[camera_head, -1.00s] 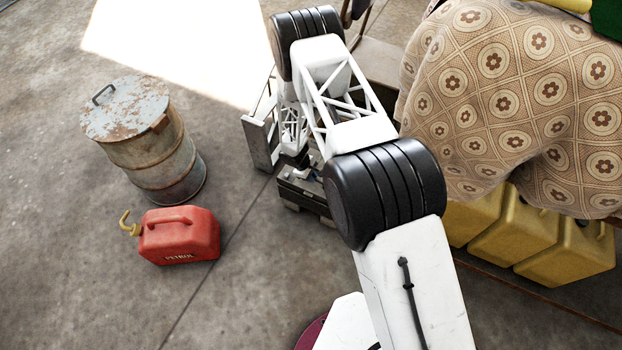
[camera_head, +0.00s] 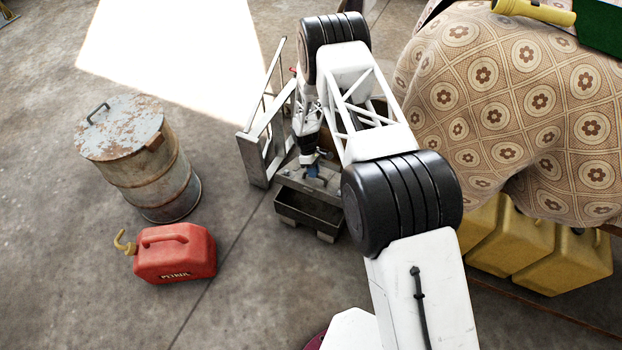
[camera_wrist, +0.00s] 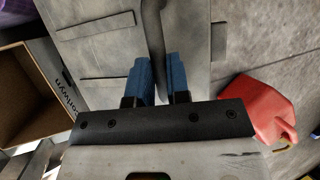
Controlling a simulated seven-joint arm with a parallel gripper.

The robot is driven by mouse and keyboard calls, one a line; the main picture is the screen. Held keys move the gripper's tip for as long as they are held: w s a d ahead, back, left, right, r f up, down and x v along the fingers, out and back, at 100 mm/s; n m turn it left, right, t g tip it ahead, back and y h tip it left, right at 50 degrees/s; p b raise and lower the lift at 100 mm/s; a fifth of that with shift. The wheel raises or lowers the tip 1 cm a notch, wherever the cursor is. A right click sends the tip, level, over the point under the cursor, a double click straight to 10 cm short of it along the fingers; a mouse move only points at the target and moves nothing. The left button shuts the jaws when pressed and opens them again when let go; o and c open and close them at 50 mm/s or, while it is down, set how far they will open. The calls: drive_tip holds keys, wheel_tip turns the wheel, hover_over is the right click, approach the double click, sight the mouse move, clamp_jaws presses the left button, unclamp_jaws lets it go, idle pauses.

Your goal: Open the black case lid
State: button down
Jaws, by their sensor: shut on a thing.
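The black case (camera_head: 306,210) is on the concrete floor in the middle of the head view, its front facing me and its dark inside showing. Its lid (camera_head: 325,181) is raised at the front; how far it leans is hard to tell. In the wrist view the grey-looking lid (camera_wrist: 95,45) fills the upper middle, with ribs on it. My gripper (camera_head: 314,171) is at the lid. Its blue fingers (camera_wrist: 158,82) are shut on the dark handle (camera_wrist: 153,35), one on each side.
A rusty drum (camera_head: 150,165) and a red petrol can (camera_head: 178,254) stand at the left. A metal step frame (camera_head: 254,160) is just left of the case. Yellow cans (camera_head: 535,250) and a cloth-covered table (camera_head: 510,120) are at the right. An open cardboard box (camera_wrist: 22,100) shows in the wrist view.

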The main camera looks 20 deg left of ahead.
drive_tip(key=w+g, duration=0.4)
drive_tip(key=w, duration=1.8)
drive_tip(key=shift+f+n, duration=0.4)
drive_tip(key=shift+f, duration=0.05)
drive_tip(key=shift+w+d, duration=0.1)
drive_tip(key=shift+d, duration=0.05)
drive_tip(key=c, duration=1.3)
unclamp_jaws()
drive_tip(key=shift+o, duration=1)
drive_tip(key=shift+w+r, duration=0.1)
drive_tip(key=shift+r, duration=0.15)
drive_tip(key=shift+w, duration=0.1)
drive_tip(key=v, duration=0.7)
drive_tip(key=shift+w+a+r, duration=0.2)
drive_tip(key=shift+a+r, duration=0.05)
drive_tip(key=shift+a, duration=0.1)
